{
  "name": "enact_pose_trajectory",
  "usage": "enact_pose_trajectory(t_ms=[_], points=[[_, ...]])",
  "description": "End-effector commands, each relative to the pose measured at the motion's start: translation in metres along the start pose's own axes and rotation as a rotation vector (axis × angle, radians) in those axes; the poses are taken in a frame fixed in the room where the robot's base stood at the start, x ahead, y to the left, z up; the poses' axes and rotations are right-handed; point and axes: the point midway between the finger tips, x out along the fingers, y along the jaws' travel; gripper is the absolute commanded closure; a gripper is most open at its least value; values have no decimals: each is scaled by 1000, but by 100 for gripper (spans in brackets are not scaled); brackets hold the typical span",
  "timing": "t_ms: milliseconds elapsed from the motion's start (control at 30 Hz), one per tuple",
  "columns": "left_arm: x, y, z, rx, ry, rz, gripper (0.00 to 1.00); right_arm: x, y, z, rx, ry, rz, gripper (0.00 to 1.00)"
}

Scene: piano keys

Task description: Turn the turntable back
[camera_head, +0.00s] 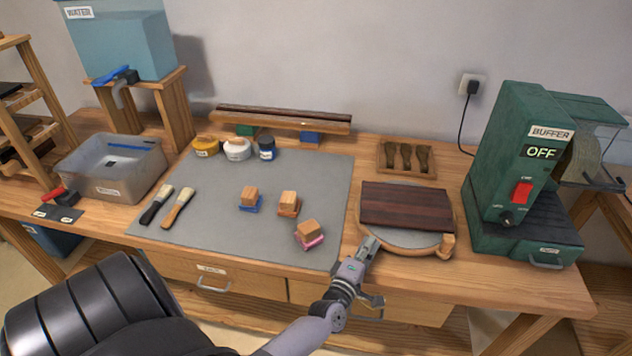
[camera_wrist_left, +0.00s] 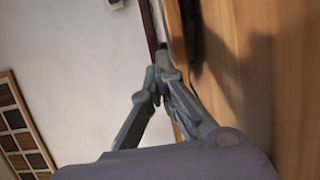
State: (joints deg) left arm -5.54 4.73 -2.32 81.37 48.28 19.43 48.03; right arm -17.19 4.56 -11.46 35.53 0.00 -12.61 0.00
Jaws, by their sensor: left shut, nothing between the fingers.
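The turntable (camera_head: 420,237) is a round wooden disc with a grey top near the front edge of the workbench. A dark reddish-brown board (camera_head: 407,205) with lighter stripes lies across it. A small wooden knob (camera_head: 447,243) stands at the turntable's right front rim. My left gripper (camera_head: 369,245) is shut and empty at the turntable's left front edge; I cannot tell whether it touches the rim. In the left wrist view the closed fingertips (camera_wrist_left: 160,70) are beside a wooden surface. My right gripper is not in view.
A green buffer machine (camera_head: 520,160) marked OFF stands to the right. A grey mat (camera_head: 230,220) with several sanding blocks, brushes and jars lies to the left. A wooden tray (camera_head: 407,174) with dark pieces sits behind the turntable.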

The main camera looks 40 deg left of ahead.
Motion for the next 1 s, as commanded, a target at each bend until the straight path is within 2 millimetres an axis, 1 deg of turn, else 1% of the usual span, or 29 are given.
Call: enact_pose_trajectory(t_ms=[233,367,567,633,800,1000], points=[[7,-2,-20,6,-112,0,100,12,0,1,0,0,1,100],[18,-3,-42,3,-106,1,100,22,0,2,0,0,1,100],[41,-2,-75,4,-105,2,100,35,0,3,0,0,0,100],[25,-3,-75,-3,-107,-4,100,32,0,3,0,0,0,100],[-10,-2,-79,-1,-106,-3,100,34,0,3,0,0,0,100],[-41,-2,-82,-1,-106,-3,100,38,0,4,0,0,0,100]])
